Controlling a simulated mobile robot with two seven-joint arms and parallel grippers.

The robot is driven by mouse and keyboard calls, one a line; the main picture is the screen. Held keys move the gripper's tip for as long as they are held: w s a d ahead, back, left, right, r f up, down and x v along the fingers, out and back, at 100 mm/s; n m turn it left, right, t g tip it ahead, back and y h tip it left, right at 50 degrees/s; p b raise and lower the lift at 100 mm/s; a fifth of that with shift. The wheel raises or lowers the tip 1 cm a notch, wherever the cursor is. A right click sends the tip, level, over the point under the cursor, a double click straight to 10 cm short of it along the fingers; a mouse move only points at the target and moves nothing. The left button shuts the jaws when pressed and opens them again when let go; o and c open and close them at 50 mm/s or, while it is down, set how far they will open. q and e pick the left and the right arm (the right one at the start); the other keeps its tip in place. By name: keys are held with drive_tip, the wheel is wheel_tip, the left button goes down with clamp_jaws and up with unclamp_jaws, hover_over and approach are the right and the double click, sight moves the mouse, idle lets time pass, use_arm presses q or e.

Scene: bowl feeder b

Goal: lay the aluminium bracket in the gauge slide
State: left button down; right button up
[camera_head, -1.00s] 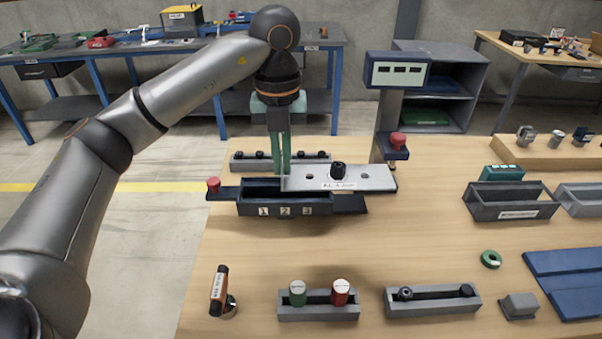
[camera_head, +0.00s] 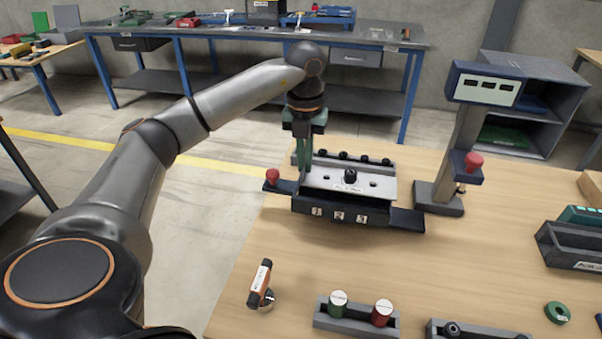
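The aluminium bracket (camera_head: 331,178) is a flat pale plate with holes, a small label and a black knob standing in its middle. It lies level over the dark gauge slide (camera_head: 310,207), whose front carries the numbers 1, 2 and 3. I cannot tell whether it rests in the slide or hovers just above it. My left gripper (camera_head: 304,168) points down with its green fingers shut on the bracket's left end. The slide has a red knob (camera_head: 272,175) at its left and a bare dark tongue at its right. My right gripper is not in view.
A gauge post with a display (camera_head: 487,88) and red button stands right of the slide. A rack with several black knobs (camera_head: 387,162) lies behind. In front are an orange-black tool (camera_head: 261,280) and a holder (camera_head: 350,325) with green and red cylinders. The tabletop between is clear.

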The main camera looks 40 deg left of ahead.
use_arm(q)
drive_tip(key=f, duration=0.1)
drive_tip(key=a+f, duration=0.1)
drive_tip(key=f, duration=0.2)
drive_tip(key=shift+w+a+f+p, duration=0.1)
drive_tip(key=shift+a+f+p, duration=0.1)
drive_tip(key=shift+a+p, duration=0.15)
drive_tip(key=shift+d+f, duration=0.1)
drive_tip(key=shift+f, duration=0.15)
drive_tip(key=shift+f, duration=0.15)
drive_tip(key=c, duration=1.1)
unclamp_jaws()
drive_tip(key=shift+o, duration=0.2)
wheel_tip(320, 180, up, 12)
drive_tip(key=shift+r, duration=0.2)
